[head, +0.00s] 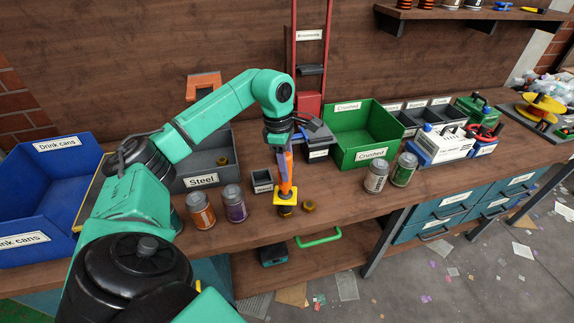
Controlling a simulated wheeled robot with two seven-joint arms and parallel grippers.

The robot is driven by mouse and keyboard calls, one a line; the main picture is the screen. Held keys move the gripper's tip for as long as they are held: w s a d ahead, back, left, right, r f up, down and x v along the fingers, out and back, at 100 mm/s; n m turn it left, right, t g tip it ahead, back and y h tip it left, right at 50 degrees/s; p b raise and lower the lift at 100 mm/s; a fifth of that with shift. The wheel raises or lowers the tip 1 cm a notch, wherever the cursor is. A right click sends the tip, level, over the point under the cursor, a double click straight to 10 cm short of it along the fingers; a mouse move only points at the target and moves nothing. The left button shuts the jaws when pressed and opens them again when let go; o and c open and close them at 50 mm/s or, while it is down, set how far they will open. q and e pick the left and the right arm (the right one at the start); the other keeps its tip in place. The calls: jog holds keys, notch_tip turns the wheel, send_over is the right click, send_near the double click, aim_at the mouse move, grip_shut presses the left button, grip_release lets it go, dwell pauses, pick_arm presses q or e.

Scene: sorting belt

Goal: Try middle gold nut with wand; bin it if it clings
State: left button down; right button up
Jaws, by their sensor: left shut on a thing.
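My left gripper (284,146) is shut on the orange wand (286,170) and holds it upright above the table's front part. The wand ends in a yellow foot (286,197). A gold nut (286,211) shows directly below the foot, partly hidden by it; I cannot tell whether it clings or lies on the table. Another gold nut (310,205) lies just to the right. The grey bin labelled Steel (201,181) stands to the left, with a small gold-coloured piece (222,161) inside. My right gripper is not in view.
An orange can (201,211) and a purple can (235,204) stand left of the wand. A small grey box (262,181) stands behind it. A green Crushed bin (372,154) and two cans (376,174) are on the right. A blue Drink cans bin (40,238) is far left.

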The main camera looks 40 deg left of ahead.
aim_at(289, 154)
pick_arm(q)
jog(key=shift+f, duration=0.3)
dwell(0.5)
jog(key=shift+r, duration=0.1)
jog(key=shift+r+p, duration=3.05)
jog(key=shift+r, duration=0.45)
jog(key=shift+f, duration=0.1)
